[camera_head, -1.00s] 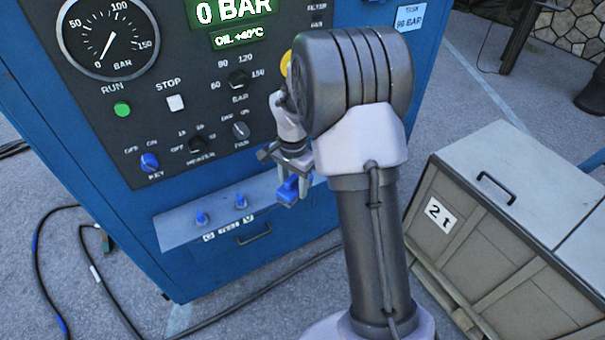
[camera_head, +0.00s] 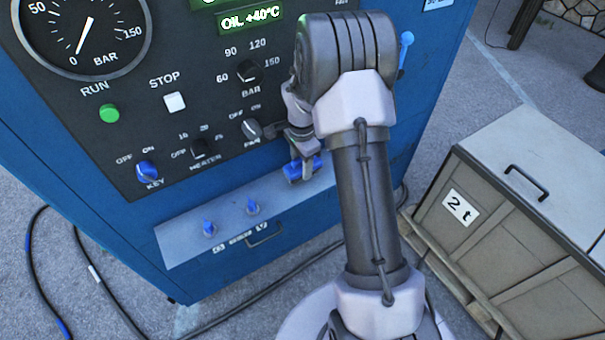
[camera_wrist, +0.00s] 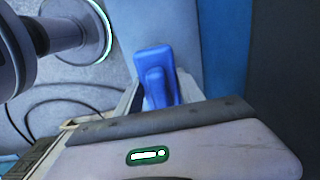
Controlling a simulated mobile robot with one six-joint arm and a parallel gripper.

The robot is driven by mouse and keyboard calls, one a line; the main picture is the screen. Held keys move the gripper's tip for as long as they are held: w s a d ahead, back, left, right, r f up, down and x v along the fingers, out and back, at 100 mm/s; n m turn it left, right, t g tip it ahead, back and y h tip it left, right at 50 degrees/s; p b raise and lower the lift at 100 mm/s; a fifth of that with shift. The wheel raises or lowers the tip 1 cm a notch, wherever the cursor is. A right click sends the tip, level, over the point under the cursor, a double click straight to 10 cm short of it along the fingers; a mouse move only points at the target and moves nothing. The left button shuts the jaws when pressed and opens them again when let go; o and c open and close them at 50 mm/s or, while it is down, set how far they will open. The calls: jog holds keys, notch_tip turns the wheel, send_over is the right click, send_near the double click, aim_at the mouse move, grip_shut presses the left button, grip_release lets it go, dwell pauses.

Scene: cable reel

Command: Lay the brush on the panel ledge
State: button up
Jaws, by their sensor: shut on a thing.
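A blue object, apparently the brush (camera_head: 296,171), is held between the fingers of my gripper (camera_head: 303,160). In the wrist view the blue brush (camera_wrist: 156,75) shows just beyond the gripper body, between the fingers. The panel ledge (camera_head: 183,240) is a pale grey-blue strip low on the front of the blue cabinet. My gripper and the brush are at the right part of this ledge. I cannot tell whether the brush touches it. My arm hides part of the ledge's right end.
Two blue knobs (camera_head: 252,207) stand on the ledge left of my gripper. The control panel (camera_head: 125,140) with gauge, buttons and dials is above. A crate marked 2 t (camera_head: 500,225) stands at right. Black cables (camera_head: 100,285) lie on the ground. The ledge between knobs and gripper looks clear.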

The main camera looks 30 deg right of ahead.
aim_at(301, 174)
notch_tip(301, 174, down, 4)
jog(key=shift+r+b, duration=0.15)
jog(key=shift+b, duration=0.35)
jog(key=shift+f, duration=0.25)
jog(key=o, duration=1.2)
jog(key=shift+r, duration=0.1)
